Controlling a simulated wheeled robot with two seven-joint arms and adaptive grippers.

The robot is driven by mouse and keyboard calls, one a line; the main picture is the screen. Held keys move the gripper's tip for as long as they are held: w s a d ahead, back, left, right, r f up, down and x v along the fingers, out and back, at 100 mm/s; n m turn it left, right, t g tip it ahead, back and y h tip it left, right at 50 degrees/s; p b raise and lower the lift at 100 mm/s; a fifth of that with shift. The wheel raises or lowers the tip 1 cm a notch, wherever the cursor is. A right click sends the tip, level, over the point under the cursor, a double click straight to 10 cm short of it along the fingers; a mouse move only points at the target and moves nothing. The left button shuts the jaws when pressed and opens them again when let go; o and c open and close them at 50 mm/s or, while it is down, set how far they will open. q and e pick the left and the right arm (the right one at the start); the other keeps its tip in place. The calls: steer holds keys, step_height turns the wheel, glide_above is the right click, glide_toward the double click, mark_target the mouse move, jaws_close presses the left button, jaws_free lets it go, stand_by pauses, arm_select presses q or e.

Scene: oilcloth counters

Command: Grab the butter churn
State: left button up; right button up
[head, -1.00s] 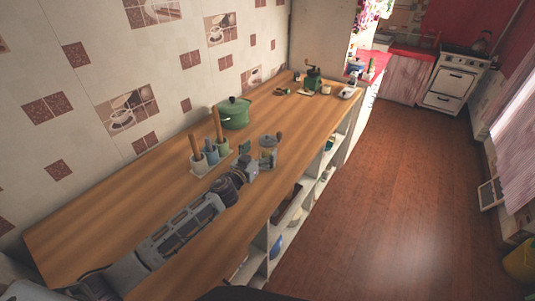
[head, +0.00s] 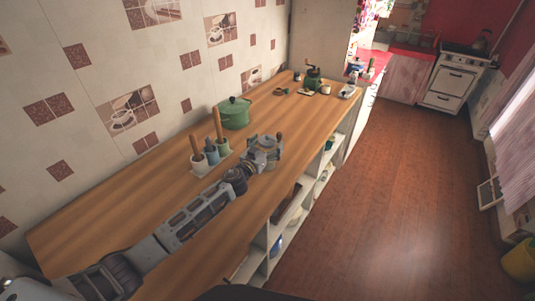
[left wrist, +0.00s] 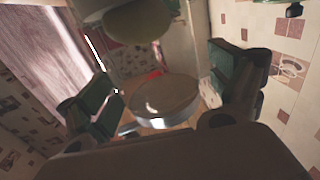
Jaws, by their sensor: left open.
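The butter churn (head: 268,142) is a small jar with a greyish top and a side crank, standing on the wooden counter. My left gripper (head: 262,160) reaches in from the left, low beside the churn, and partly hides its lower body. In the left wrist view the two fingers (left wrist: 165,105) are spread apart. A round, pale-rimmed part (left wrist: 165,98) shows between them, seemingly the churn; contact cannot be made out. My right gripper is not in view.
A green grinder (head: 312,78) and small items stand at the far end.

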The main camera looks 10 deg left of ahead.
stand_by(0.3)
arm_select(q)
steer(key=c, duration=1.6)
steer(key=shift+r, duration=0.1)
steer(key=shift+c, duration=0.2)
steer(key=shift+r, duration=0.2)
steer(key=shift+r+p, duration=0.35)
steer(key=shift+r, duration=0.8)
steer(key=shift+r+p, duration=0.4)
steer(key=shift+r, duration=3.25)
